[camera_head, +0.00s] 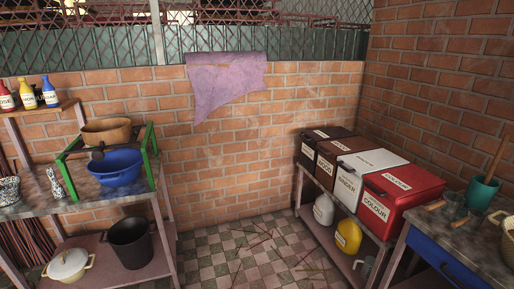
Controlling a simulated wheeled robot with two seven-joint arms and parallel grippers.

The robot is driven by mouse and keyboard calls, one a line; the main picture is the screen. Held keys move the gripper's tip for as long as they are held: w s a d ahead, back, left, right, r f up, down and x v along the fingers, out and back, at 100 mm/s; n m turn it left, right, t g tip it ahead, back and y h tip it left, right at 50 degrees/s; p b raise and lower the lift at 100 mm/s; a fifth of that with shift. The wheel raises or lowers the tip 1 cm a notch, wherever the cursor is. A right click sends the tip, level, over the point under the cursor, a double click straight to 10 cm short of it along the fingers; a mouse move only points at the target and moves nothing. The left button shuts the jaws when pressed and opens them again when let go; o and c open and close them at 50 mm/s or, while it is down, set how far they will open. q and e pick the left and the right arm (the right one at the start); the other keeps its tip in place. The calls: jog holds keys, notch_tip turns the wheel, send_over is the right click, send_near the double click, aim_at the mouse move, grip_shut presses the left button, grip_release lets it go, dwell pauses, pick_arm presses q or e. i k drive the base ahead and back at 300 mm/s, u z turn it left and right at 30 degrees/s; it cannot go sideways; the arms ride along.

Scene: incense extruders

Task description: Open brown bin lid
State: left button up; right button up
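Two dark lidded bins stand at the far end of a row on the right-hand rack. The nearer dark bin (341,147) looks brown and has a pale label on its front. The farthest dark bin (322,132) looks darker, and I cannot tell its exact colour. Both lids look shut. Neither of my grippers shows in the head view.
A white bin (366,160) labelled BINDER and a red bin (404,180) labelled COLOUR adjoin them. White and yellow jugs (348,236) sit below. A left table (100,196) holds a blue basin (116,167). Checkered floor (235,250) between has scattered sticks.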

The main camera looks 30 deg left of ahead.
aim_at(341, 147)
jog(key=u, duration=0.25)
jog(key=i, duration=0.35)
jog(key=z, duration=0.65)
jog(key=i, duration=0.9)
jog(key=z, duration=0.15)
